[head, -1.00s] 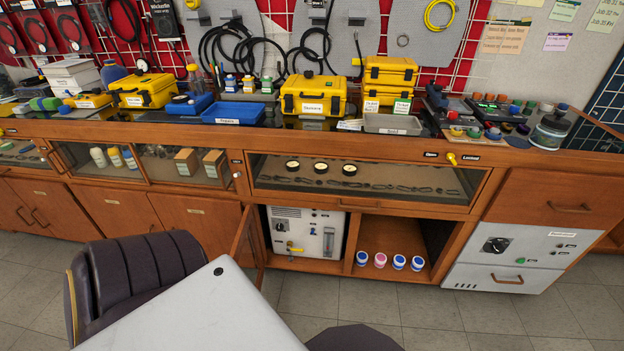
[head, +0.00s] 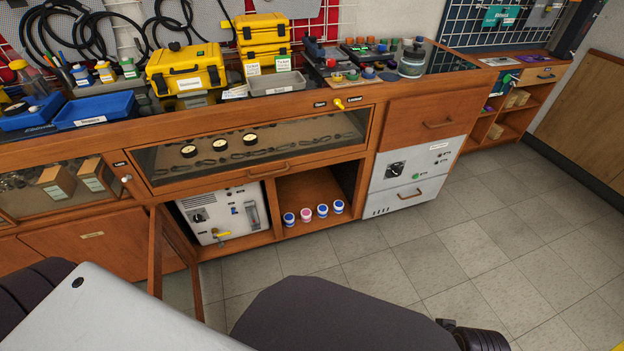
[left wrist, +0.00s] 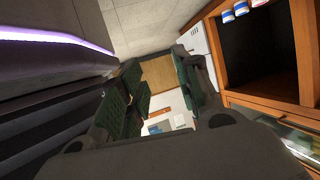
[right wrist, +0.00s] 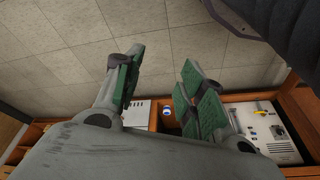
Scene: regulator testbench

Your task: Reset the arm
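My left gripper (left wrist: 160,92) shows in the left wrist view with its two green-padded fingers apart and nothing between them. Part of a wooden cabinet with an open dark compartment lies to the right of its fingers. My right gripper (right wrist: 162,82) shows in the right wrist view, also with its green-padded fingers apart and empty. Floor tiles and the cabinet front lie beyond it. Neither gripper shows in the head view. Dark and pale parts of my arms fill the bottom of that view.
The wooden bench (head: 300,115) carries yellow cases (head: 186,68) and blue trays (head: 95,110). Below, a cabinet door (head: 172,255) hangs open beside a grey regulator unit (head: 225,213). Several small jars (head: 306,215) stand in the open compartment. Floor (head: 480,270) at right is clear.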

